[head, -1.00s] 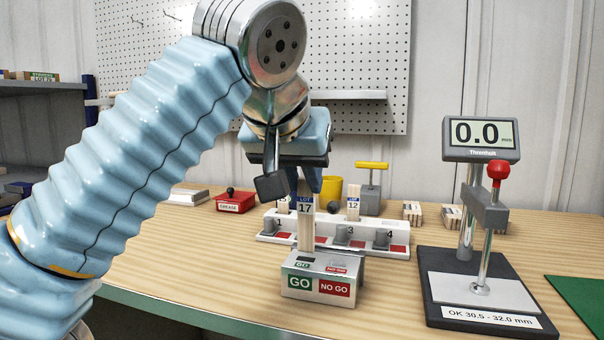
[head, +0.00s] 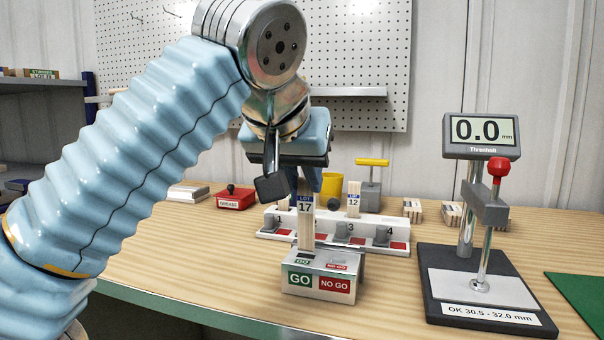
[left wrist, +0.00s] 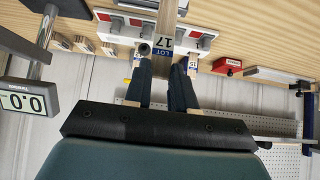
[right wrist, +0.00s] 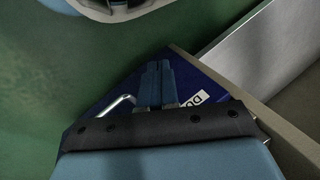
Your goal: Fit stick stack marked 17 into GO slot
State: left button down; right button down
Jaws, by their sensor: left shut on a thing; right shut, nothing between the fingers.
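The stick stack marked LOT 17 (head: 305,230) stands upright over the GO side of the white gauge block (head: 318,296) in the head view. Its lower end meets the block's top around the GO slot; I cannot tell how deep it sits. My left gripper (head: 311,184) is above and behind the stack, its fingertips partly hidden. In the left wrist view, my left gripper (left wrist: 163,72) is shut on the stack (left wrist: 168,20), near its blue label. My right gripper (right wrist: 158,82) is shut and empty in the right wrist view, out of the head view.
Behind the block, a white numbered rack (head: 270,236) holds other stacks, including LOT 12 (head: 353,203). A thickness gauge (head: 480,152) reading 0.0 stands at right. A red box (head: 236,200) is at back left.

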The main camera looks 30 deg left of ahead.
aim_at(305, 215)
pick_arm(q)
jog(key=shift+f+b, duration=1.9)
jog(key=shift+f, duration=0.45)
jog(key=c, duration=0.9)
grip_release()
jog(key=shift+o, duration=0.2)
jog(key=p+v, duration=0.6)
jog(key=v, duration=0.7)
jog(key=shift+s+r, duration=0.25)
jog(key=shift+r, duration=0.05)
jog(key=shift+d, duration=0.1)
